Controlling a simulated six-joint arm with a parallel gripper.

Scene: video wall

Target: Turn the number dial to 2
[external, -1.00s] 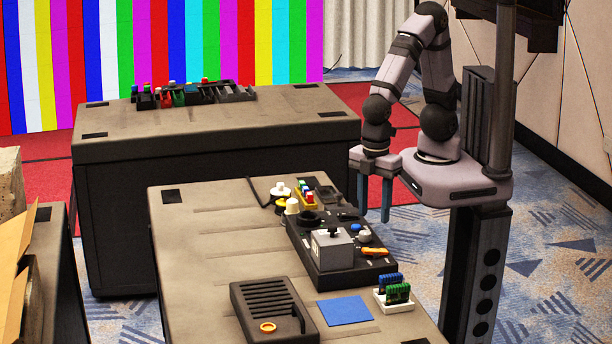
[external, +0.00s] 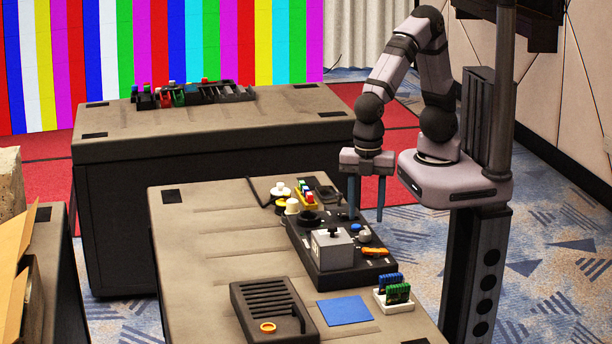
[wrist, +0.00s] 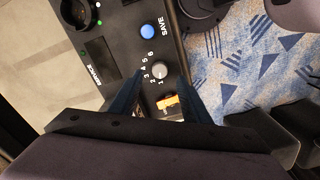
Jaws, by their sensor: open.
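The number dial (wrist: 159,71) is a small round grey knob on a black control panel (external: 312,262). In the external view the dial (external: 365,235) sits near the panel's right edge. My gripper (external: 366,217) is open and empty, with its fingers pointing down, above the panel's right side and apart from it. In the wrist view the two blue fingertips (wrist: 160,78) appear on either side of the dial, with the gripper body below it.
A blue button (wrist: 147,31) and an orange switch (wrist: 168,102) flank the dial. A grey box with a black top (external: 332,247) stands on the panel. A blue square (external: 344,310) and a white holder with green and blue pieces (external: 394,301) lie in front.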

